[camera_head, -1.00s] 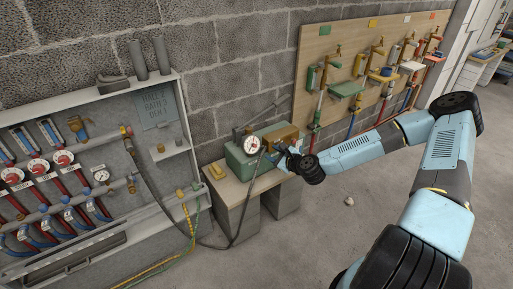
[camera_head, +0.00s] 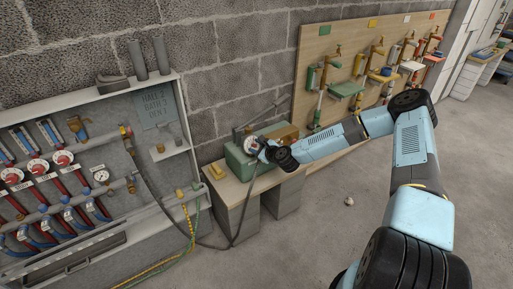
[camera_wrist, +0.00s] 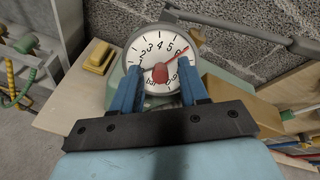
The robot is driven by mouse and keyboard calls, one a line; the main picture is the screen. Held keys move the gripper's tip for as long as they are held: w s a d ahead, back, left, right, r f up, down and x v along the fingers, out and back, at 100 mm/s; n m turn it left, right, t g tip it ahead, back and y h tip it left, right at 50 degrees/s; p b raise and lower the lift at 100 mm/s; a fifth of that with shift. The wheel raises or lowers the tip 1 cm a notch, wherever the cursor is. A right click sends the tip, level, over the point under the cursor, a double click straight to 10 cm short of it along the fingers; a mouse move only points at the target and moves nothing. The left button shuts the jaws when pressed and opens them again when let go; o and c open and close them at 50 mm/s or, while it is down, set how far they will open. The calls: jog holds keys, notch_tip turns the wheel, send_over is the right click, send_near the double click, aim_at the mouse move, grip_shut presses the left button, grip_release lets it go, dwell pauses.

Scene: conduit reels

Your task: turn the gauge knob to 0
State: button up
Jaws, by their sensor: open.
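The round white gauge (camera_wrist: 148,53) fills the upper middle of the wrist view, with numbers up to 6 and "bar" on its face. Its red knob (camera_wrist: 160,73) is at the dial's centre. A thin red needle points up and right, near the 6. My gripper (camera_wrist: 158,67) is open, with one blue finger on each side of the knob. I cannot tell whether either finger touches it. In the head view, the gauge (camera_head: 250,143) stands on a green box (camera_head: 238,160), and my gripper (camera_head: 265,153) is just right of it, partly covering it.
The box stands on a small bench (camera_head: 229,187) against the block wall. A yellow object (camera_head: 217,172) lies on the bench's left. A dark hose (camera_head: 243,208) hangs in front. A pipe cabinet (camera_head: 130,103) stands left, and a tap board (camera_head: 318,48) is on the wall right.

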jog(key=shift+c, duration=0.3)
grip_shut()
